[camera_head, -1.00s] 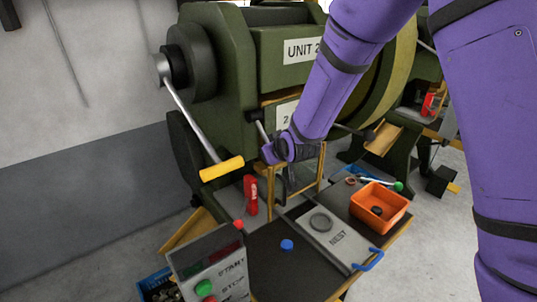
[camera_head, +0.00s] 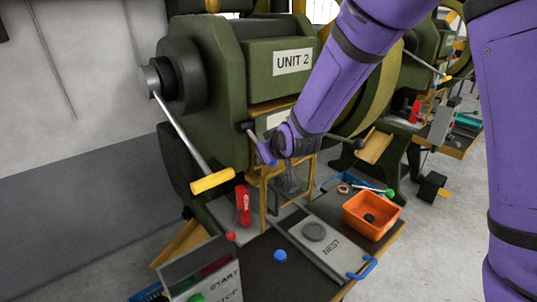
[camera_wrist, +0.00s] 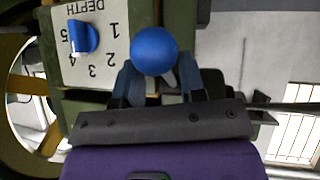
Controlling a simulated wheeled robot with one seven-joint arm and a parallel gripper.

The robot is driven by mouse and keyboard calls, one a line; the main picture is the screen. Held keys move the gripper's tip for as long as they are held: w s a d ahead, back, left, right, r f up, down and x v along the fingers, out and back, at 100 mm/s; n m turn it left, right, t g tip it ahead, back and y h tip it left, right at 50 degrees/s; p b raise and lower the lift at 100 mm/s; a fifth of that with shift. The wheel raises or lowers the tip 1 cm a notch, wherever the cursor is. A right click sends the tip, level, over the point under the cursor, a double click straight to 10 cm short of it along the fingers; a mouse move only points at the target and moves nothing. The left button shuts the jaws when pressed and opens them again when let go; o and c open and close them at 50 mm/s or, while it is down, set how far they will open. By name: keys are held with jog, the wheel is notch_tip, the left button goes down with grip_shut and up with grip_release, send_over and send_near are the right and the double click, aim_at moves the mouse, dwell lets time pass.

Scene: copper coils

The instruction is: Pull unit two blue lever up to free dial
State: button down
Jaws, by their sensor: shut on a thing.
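The green press marked UNIT 2 (camera_head: 292,62) stands at the middle of the head view. My gripper (camera_head: 268,153) is at its front, below the plate, and my purple arm covers part of that area. In the wrist view, the lever's blue ball knob (camera_wrist: 154,48) sits at the fingertips of my gripper (camera_wrist: 157,76), with a finger on each side. The gripper is shut on it. The blue dial (camera_wrist: 82,37) on the DEPTH plate (camera_wrist: 92,14) is beside the knob, apart from my fingers.
A yellow-handled crank (camera_head: 213,181) hangs to the left of my gripper. Below are a red object (camera_head: 243,205), the NEST plate (camera_head: 312,257) with a blue handle, and an orange bin (camera_head: 351,222). A START/STOP box (camera_head: 205,270) stands at the front left. Another green press is at right.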

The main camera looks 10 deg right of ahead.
dwell(0.3)
jog(key=c, duration=0.7)
grip_release()
jog(key=shift+o, duration=0.2)
jog(key=v, duration=1)
jog(key=shift+s+r, duration=0.2)
jog(key=shift+s, duration=0.05)
jog(key=shift+d, duration=0.15)
